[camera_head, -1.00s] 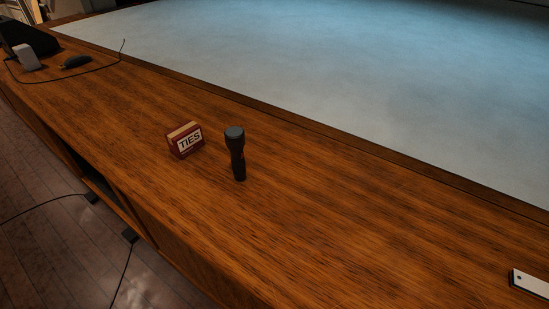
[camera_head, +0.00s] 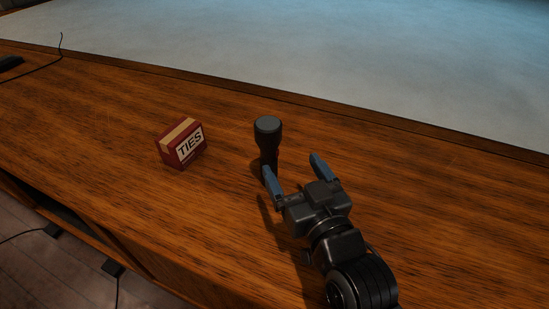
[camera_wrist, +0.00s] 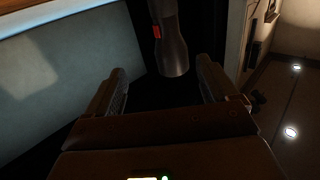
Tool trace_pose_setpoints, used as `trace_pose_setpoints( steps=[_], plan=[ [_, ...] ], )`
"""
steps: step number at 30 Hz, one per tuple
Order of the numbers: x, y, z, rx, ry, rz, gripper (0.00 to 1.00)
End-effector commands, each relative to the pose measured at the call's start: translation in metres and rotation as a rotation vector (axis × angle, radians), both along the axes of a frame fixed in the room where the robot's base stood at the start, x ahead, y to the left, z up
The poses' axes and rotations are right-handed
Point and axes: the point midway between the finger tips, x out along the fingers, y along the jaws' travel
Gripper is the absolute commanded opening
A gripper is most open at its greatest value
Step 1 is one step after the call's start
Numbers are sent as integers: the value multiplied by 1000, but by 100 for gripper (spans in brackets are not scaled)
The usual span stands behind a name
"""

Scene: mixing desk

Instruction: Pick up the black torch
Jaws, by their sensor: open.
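The black torch (camera_head: 267,138) stands upright on the wooden desk, its wide head on top. My gripper (camera_head: 292,165) is open and empty, with two blue-grey fingers. In the head view it is just right of the torch, and the left finger overlaps the torch's lower part. In the wrist view the torch (camera_wrist: 170,45) hangs in from the top edge, lined up with the gap between the fingertips (camera_wrist: 160,66). A small red mark shows on its side. I cannot tell whether a finger touches it.
A red and tan box marked TIES (camera_head: 182,144) stands on the desk (camera_head: 440,210), left of the torch. A pale blue-grey surface (camera_head: 330,60) lies behind the desk's back edge. The desk to the right is clear. A thin cable (camera_head: 50,68) lies at far left.

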Motion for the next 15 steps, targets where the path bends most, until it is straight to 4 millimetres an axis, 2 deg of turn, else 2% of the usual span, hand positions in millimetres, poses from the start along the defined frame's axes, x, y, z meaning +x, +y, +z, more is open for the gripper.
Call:
trace_pose_setpoints(
  steps=[1,4,15],
  plan=[
    [11,9,4,-2,-14,16,87],
    [24,21,12,-9,-24,35,87],
    [56,39,20,-13,-29,47,87]
  ],
)
